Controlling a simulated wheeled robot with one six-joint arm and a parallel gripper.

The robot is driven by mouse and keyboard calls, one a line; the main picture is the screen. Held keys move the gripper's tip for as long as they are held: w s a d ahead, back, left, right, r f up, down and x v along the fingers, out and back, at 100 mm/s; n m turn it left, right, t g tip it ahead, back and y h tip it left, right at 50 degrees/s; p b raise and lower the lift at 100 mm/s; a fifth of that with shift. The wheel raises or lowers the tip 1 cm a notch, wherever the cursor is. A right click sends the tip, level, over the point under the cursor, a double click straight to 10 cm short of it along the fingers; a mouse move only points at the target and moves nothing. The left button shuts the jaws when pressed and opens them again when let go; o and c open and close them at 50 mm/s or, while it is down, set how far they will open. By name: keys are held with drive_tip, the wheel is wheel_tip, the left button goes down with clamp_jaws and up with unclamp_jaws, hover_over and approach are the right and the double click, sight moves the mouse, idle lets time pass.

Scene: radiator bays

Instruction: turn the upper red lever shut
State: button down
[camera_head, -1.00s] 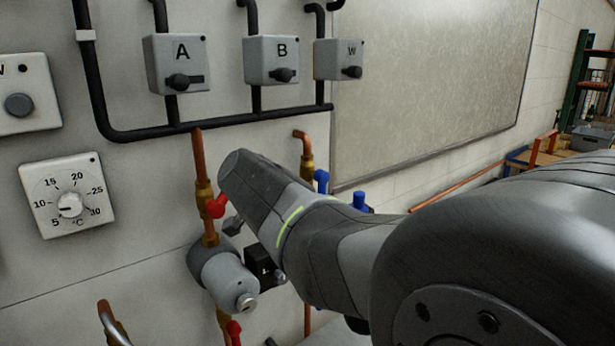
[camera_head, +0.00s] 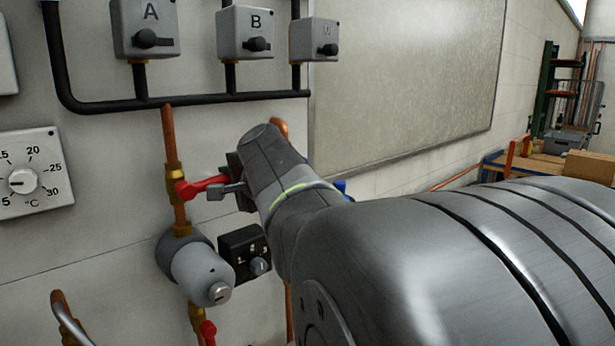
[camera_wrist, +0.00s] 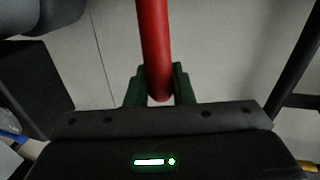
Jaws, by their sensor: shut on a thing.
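The upper red lever (camera_head: 203,186) sits on the brass valve of the vertical copper pipe (camera_head: 170,150). It points sideways to the right, across the pipe. My gripper (camera_head: 226,190) is at the lever's free end, shut on it. In the wrist view the red lever (camera_wrist: 153,40) runs down from the top edge to between the dark green fingers of my gripper (camera_wrist: 157,88). My wrist hides what lies behind it in the head view. A lower red lever (camera_head: 208,331) shows at the bottom edge of the head view, partly cut off.
Below the upper valve are a grey cylinder (camera_head: 200,272) and a black box with a knob (camera_head: 243,250). A dial (camera_head: 28,178) is at the left. Grey switch boxes (camera_head: 146,28) and black pipes (camera_head: 190,98) are above. A blue part (camera_head: 340,186) shows behind my arm.

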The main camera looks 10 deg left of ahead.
drive_tip(key=shift+f+m, duration=0.4)
drive_tip(key=c, duration=1.3)
unclamp_jaws()
drive_tip(key=shift+d, duration=0.1)
